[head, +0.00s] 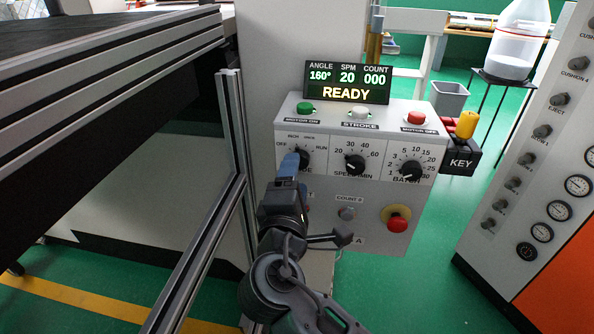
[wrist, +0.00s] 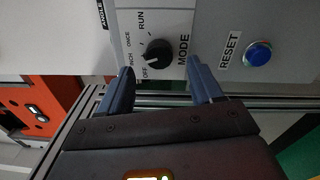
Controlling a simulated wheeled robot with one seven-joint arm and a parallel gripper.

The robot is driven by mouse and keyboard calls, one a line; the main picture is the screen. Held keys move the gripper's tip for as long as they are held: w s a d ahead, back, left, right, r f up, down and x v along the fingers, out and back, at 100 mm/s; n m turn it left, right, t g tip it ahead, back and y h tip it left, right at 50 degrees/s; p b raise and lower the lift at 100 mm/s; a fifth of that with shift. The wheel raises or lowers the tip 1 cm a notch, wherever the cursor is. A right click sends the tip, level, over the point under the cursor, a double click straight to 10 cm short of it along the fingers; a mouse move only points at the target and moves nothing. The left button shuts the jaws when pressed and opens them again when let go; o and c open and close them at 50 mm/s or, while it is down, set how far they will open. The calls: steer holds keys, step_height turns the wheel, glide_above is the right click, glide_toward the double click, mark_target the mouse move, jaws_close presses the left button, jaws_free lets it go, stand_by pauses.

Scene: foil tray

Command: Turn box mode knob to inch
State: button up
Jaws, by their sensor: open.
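The mode knob is a round black dial on the grey control box (head: 268,140). It shows in the wrist view (wrist: 159,49) with the labels OFF, INCH, ONCE and RUN around one side. Its pale pointer mark appears turned toward OFF. In the head view the knob (head: 304,155) is partly hidden behind my gripper (head: 289,163). My gripper is open and empty in front of the box; its blue fingers spread apart in the wrist view (wrist: 162,76), with the knob just beyond the gap. I see no contact with the knob.
A speed knob (head: 355,164) and batch knob (head: 410,171) sit to the right. A blue reset button (wrist: 257,53) is beside the mode knob. A red emergency button (head: 397,224) is lower. A metal frame post (head: 238,140) stands close left.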

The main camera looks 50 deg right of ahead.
steer(key=shift+v, duration=2.15)
steer(key=s+a+f+t+y, duration=0.1)
steer(key=s+a+f+y, duration=0.2)
steer(key=s+f+y, duration=0.35)
steer(key=s+a+f+t+y, duration=0.1)
steer(key=s+a+f+y, duration=0.2)
steer(key=s+f+y, duration=0.3)
steer(key=s+a+r+m+t+y+p, duration=0.1)
steer(key=s+r+m, duration=0.3)
steer(key=s, duration=0.4)
steer(key=s+a+r+m+t+y, duration=0.1)
steer(key=s+r+m, duration=0.4)
steer(key=s, duration=0.4)
steer(key=shift+a+r+p, duration=0.3)
steer(key=shift+a+p, duration=0.05)
steer(key=shift+p, duration=0.05)
steer(key=shift+s+y, duration=0.1)
steer(key=shift+y, duration=0.15)
steer(key=shift+c, duration=0.4)
